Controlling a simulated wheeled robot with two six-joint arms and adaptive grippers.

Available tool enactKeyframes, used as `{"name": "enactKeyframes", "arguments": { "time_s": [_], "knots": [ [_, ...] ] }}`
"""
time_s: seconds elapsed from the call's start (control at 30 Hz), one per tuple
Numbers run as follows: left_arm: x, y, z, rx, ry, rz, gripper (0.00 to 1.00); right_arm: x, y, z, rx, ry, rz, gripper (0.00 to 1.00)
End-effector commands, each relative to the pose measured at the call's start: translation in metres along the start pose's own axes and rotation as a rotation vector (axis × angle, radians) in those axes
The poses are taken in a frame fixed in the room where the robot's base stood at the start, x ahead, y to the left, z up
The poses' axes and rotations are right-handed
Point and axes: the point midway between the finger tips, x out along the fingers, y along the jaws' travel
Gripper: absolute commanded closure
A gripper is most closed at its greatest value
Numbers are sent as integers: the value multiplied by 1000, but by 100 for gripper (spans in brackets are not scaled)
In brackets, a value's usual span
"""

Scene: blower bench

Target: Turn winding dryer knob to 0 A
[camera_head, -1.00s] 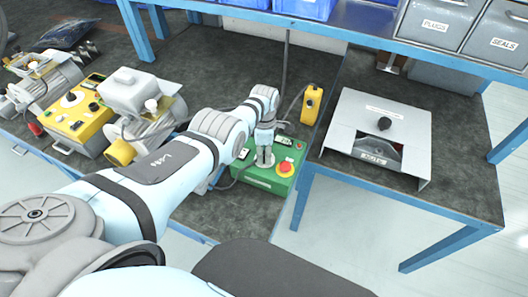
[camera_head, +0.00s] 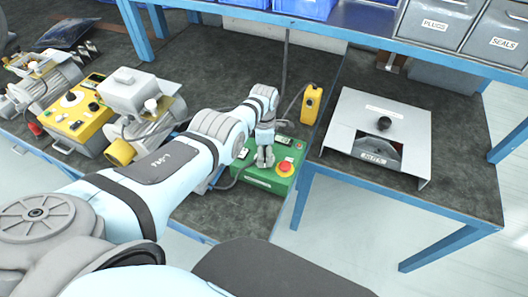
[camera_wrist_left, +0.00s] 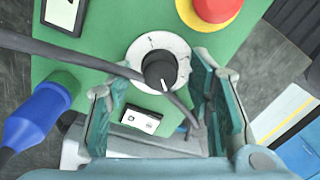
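The green control box (camera_head: 262,186) sits on the bench under my left arm. In the left wrist view its black knob (camera_wrist_left: 160,70) stands on a round white dial (camera_wrist_left: 139,52), with a white pointer line aimed toward the bottom of the picture. My left gripper (camera_head: 265,158) is over the box in the head view. In the left wrist view its two fingers (camera_wrist_left: 165,100) are spread on either side below the knob, with the knob free between and beyond their tips. The dial's numbers are too small to read. My right gripper is not in view.
A red emergency button (camera_head: 285,167) on a yellow ring is on the box beside the dial. A dark cable (camera_wrist_left: 75,58) crosses the box, and a blue plug (camera_wrist_left: 38,118) is at its side. A yellow pendant (camera_head: 311,104) and a grey metal housing (camera_head: 400,115) stand to the right.

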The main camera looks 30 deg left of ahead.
Motion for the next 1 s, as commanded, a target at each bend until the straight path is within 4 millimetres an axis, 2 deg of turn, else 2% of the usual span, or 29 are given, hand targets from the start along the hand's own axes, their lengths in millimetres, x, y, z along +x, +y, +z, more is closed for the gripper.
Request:
{"name": "enactKeyframes", "arguments": {
  "time_s": [0.2, 0.33, 0.43, 0.6, 0.7, 0.83, 1.0],
  "knots": [
    [-3, 1, 0, 0, 0, 1, 53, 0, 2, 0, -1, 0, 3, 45],
    [-14, 2, 1, 0, -2, 4, 53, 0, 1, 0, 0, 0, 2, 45],
    [-30, 1, 0, 1, -2, 6, 53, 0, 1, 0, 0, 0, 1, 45],
    [-83, 1, 1, 1, -2, 4, 53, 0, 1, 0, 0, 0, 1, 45],
    [-105, 1, 0, 0, -1, 2, 53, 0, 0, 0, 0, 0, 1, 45],
    [-118, 0, 0, 0, 0, 0, 53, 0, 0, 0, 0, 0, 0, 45],
    [-120, 0, 0, 0, 1, -1, 53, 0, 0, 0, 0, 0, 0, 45]
  ]
}}
